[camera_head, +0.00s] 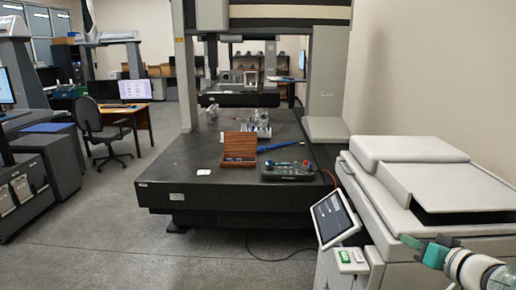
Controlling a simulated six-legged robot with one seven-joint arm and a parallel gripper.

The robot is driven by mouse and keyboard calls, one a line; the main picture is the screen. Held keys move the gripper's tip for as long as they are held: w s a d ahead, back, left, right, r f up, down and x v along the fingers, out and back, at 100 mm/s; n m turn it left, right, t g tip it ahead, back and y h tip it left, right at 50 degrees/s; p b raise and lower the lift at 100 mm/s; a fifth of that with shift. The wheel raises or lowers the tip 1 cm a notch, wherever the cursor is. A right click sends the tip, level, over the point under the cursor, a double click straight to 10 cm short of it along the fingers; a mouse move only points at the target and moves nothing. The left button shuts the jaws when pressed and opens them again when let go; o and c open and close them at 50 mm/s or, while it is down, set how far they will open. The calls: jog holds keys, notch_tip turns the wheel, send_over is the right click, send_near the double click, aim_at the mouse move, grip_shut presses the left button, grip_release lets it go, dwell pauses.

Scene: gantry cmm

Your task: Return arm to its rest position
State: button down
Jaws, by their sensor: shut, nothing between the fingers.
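My gripper (423,246) shows at the lower right, with teal fingers pointing left and a pale arm behind it running off the right edge. It looks shut, and I see nothing held in it. It appears in front of the white copier-like machine (395,196) in this view. I cannot tell how far apart they are. The rest of my arm is out of the frame.
The white machine with its tilted screen (335,218) fills the right side. A dark measuring table (165,190) under the gantry bears a wooden box (239,147) and a control box (288,171). A chair (95,128) stands left. Grey floor (110,245) is clear at front left.

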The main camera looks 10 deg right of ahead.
jog(key=a+n+g+y, duration=0.2)
jog(key=a+g+y, duration=0.15)
jog(key=a, duration=0.95)
jog(key=s+a+f+n+g+h, duration=0.1)
jog(key=s+a+g+h, duration=0.1)
jog(key=s+a, duration=0.3)
jog(key=s+a+f+n+g+h, duration=0.1)
jog(key=s+a+g+h, duration=0.1)
jog(key=s+a, duration=0.4)
jog(key=a+g, duration=0.1)
jog(key=a, duration=0.4)
jog(key=shift+a+h, duration=0.15)
jog(key=shift+h, duration=0.2)
